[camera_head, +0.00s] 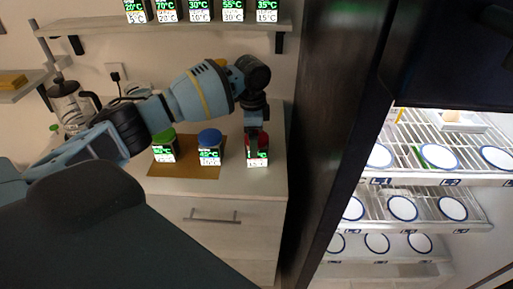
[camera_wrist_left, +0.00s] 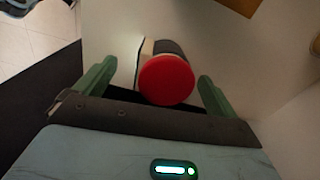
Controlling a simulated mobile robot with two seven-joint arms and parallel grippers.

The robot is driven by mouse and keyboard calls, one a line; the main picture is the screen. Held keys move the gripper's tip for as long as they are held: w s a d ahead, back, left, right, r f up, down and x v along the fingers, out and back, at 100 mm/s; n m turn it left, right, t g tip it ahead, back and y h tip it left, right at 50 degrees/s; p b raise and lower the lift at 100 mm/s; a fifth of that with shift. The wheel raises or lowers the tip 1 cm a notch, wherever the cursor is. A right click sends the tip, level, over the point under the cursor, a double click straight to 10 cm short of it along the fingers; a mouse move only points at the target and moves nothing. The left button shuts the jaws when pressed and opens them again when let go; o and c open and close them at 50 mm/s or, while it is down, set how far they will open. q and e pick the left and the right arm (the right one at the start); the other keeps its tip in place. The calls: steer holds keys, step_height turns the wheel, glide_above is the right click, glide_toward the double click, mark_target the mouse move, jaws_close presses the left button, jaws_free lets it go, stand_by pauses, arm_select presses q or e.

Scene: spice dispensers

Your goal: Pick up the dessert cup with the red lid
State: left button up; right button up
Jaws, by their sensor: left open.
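The dessert cup with the red lid (camera_head: 259,150) stands on the counter at its right end in the head view, with a lit label on its front. My left gripper (camera_head: 256,133) is above and around the top of this cup, partly hiding it. In the left wrist view the red lid (camera_wrist_left: 166,80) lies between the two green fingers of my left gripper (camera_wrist_left: 154,88). The fingers are spread, with a gap on each side of the lid. The right gripper is not seen.
A dark cabinet side (camera_head: 330,110) rises close to the right. An open fridge with wire shelves (camera_head: 440,205) holds several round white plates. A wall shelf (camera_head: 170,27) carries several labelled cups.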

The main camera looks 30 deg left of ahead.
arm_select(q)
steer(key=shift+w+d+f, duration=0.1)
steer(key=shift+w+f, duration=0.1)
steer(key=shift+f, duration=0.8)
steer(key=shift+w+d+f, duration=0.1)
steer(key=shift+w+f, duration=0.05)
steer(key=shift+f, duration=0.85)
steer(key=shift+w+f, duration=0.2)
steer(key=shift+f, duration=0.8)
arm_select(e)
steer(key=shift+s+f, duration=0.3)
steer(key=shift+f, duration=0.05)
arm_select(q)
steer(key=c, duration=1.2)
steer(key=shift+r, duration=0.1)
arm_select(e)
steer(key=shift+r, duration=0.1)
arm_select(q)
steer(key=shift+r, duration=0.6)
step_height(320, 180, up, 2)
steer(key=shift+r, duration=0.25)
steer(key=s+d+r+p, duration=0.1)
steer(key=s+d, duration=0.9)
steer(key=d, duration=0.1)
steer(key=shift+s+d, duration=0.35)
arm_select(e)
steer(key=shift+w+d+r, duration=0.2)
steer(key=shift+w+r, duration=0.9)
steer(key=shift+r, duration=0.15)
